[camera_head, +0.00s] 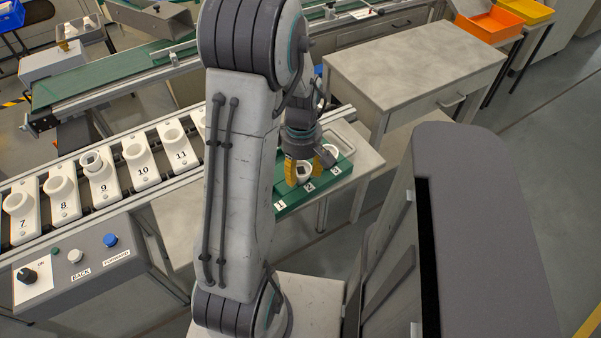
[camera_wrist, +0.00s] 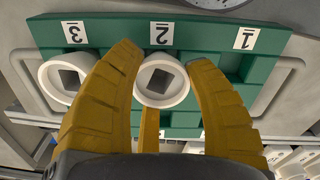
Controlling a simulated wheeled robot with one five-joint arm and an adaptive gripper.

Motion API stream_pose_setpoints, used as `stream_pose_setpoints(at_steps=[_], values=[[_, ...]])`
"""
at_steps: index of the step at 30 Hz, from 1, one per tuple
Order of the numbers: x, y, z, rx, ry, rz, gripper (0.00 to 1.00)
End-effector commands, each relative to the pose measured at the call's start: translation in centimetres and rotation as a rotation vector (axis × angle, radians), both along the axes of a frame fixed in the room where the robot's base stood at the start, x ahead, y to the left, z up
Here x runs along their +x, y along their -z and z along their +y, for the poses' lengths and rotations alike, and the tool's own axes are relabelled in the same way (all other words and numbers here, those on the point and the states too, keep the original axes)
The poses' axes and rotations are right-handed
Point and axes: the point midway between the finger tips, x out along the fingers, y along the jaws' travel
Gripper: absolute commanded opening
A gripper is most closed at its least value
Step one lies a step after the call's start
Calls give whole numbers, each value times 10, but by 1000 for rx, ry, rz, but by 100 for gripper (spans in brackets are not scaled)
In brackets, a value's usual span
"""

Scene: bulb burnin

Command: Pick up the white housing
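A white round housing (camera_wrist: 161,82) with a dark square in its middle sits at slot 2 of a green rack (camera_wrist: 205,28). The fingers look spread, with a small gap on the right; contact on the left cannot be told. In the head view my gripper (camera_head: 308,166) points down at the rack. A second white housing (camera_wrist: 66,80) sits at slot 3, beside the left finger. Slot 1 looks empty.
A rail (camera_head: 125,205) of numbered white sockets runs at left; the number 9 socket (camera_head: 98,172) holds something dark. A control box (camera_head: 75,265) with knob and buttons stands in front. A grey cabinet (camera_head: 415,70) and an orange bin (camera_head: 488,25) are behind.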

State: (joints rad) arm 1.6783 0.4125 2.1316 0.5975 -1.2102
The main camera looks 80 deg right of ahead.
Motion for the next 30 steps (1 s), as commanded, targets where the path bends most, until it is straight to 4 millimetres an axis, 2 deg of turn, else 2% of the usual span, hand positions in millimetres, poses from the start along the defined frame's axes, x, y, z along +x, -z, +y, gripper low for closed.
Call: stream_pose_setpoints(at_steps=[5, 16, 20, 25, 30], values=[[0, 0, 0, 0, 0, 0, 25], [0, -6, 0, -1, 0, 0, 25], [0, -17, -1, -4, 0, 1, 25], [0, -42, -1, -6, 0, 1, 25], [-18, -59, 25, -4, 6, 1, 25]])
